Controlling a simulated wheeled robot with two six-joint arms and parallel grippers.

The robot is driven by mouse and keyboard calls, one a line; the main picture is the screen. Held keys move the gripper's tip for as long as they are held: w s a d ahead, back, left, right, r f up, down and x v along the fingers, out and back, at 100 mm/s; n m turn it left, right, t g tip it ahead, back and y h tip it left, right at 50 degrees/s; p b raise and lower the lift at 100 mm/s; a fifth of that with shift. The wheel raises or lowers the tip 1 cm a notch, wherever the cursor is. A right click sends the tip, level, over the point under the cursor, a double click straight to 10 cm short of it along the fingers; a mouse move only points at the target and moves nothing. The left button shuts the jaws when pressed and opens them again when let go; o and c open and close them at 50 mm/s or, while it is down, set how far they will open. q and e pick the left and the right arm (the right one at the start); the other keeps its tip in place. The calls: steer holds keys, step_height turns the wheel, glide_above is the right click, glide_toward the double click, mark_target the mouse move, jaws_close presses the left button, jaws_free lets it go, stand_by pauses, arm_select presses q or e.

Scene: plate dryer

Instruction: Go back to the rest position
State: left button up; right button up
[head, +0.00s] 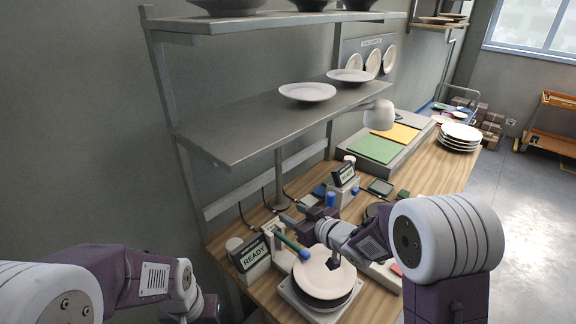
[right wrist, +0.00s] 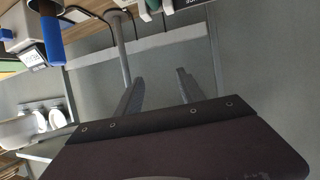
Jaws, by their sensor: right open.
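My right gripper (head: 286,208) reaches over the bench from the right in the head view. In the right wrist view its two grey fingers (right wrist: 157,88) stand apart with nothing between them. In the head view it is above the back of the bench, behind a white plate (head: 318,276) on a pale square base. That plate lies flat and is apart from the fingers; part of my right arm hangs over it. My left arm comes in at the lower left, away from the plates, and its gripper fingers do not show.
A grey shelf (head: 235,125) with two white plates (head: 307,92) overhangs the bench's back. A READY sign (head: 255,255), a green-blue handle (head: 290,246) and a blue cylinder (head: 331,198) crowd the gripper. A plate stack (head: 460,136) stands at the far end.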

steer(key=d+r+m+t+h, duration=0.1)
steer(key=d+r, duration=0.2)
steer(key=r, duration=0.1)
steer(key=s+d+f+m+g+h, duration=0.3)
steer(key=s+d+f+m+h, duration=0.15)
steer(key=s+d+f, duration=0.35)
steer(key=s+d+f+m+g+h, duration=0.1)
steer(key=s+f+g, duration=0.2)
steer(key=s, duration=0.5)
steer(key=s+d+f+m+g, duration=0.1)
steer(key=s+f+g, duration=0.2)
steer(key=s, duration=0.6)
steer(key=shift+d+f+g+h, duration=0.25)
steer(key=shift+f+g+h, duration=0.1)
steer(key=shift+g, duration=0.75)
steer(key=shift+w, duration=0.1)
